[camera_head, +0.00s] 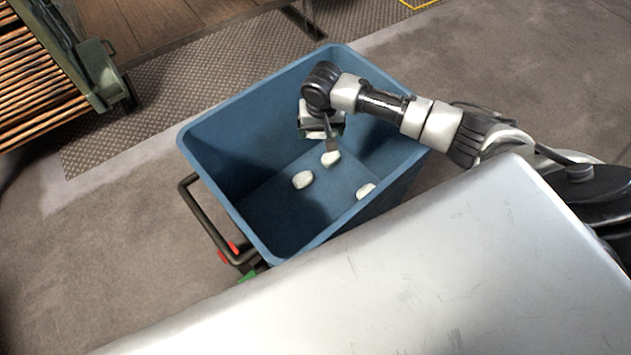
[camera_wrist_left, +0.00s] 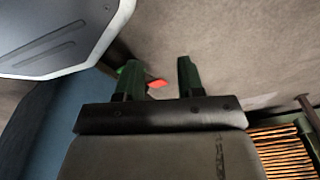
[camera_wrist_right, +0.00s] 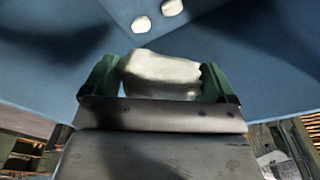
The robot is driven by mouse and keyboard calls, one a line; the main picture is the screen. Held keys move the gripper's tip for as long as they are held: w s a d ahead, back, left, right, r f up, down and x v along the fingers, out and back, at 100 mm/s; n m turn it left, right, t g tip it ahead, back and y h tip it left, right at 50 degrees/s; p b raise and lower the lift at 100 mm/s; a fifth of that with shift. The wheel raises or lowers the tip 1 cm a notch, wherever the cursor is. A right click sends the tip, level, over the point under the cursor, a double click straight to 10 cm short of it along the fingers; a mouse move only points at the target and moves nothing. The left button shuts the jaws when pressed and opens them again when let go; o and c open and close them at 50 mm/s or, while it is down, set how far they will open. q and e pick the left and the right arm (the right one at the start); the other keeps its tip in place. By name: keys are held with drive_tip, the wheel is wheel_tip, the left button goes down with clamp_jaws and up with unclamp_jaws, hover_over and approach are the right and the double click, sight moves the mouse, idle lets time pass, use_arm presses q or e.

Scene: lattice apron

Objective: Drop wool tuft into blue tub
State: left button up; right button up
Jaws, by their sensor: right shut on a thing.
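The blue tub (camera_head: 222,148) stands open-topped in the middle of the head view. My right gripper (camera_head: 332,150) reaches down inside the tub's opening from the right. In the right wrist view my right gripper (camera_wrist_right: 160,75) is shut on a white wool tuft (camera_wrist_right: 160,74), with a finger on each side of it. In the head view the white tuft at the fingertips (camera_head: 331,158) appears to be this one. Other white tufts lie in the tub, one left (camera_head: 303,179) and one right (camera_head: 366,191). My left gripper (camera_wrist_left: 157,78) is open and empty.
A pale grey surface (camera_head: 450,270) fills the front right and overlaps the tub's near side. A dark handle (camera_head: 205,222) is on the tub's left. A slatted cart (camera_head: 45,90) stands back left. Bare floor (camera_head: 110,260) lies left of the tub.

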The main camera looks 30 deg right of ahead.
drive_tip(key=o, duration=0.7)
drive_tip(key=shift+c, duration=0.2)
use_arm(q)
drive_tip(key=s+a+f+p, duration=0.1)
drive_tip(key=s+f+p, duration=0.1)
drive_tip(key=s+f, duration=0.2)
drive_tip(key=s, duration=0.3)
drive_tip(key=shift+f+g+p, duration=0.25)
drive_tip(key=shift+g+p, duration=0.05)
use_arm(e)
drive_tip(key=r, duration=0.3)
drive_tip(key=s+r, duration=0.1)
drive_tip(key=r, duration=0.6)
drive_tip(key=shift+s+a+r, duration=0.15)
drive_tip(key=shift+a+r, duration=0.1)
drive_tip(key=shift+r, duration=0.15)
use_arm(q)
drive_tip(key=shift+a, duration=0.1)
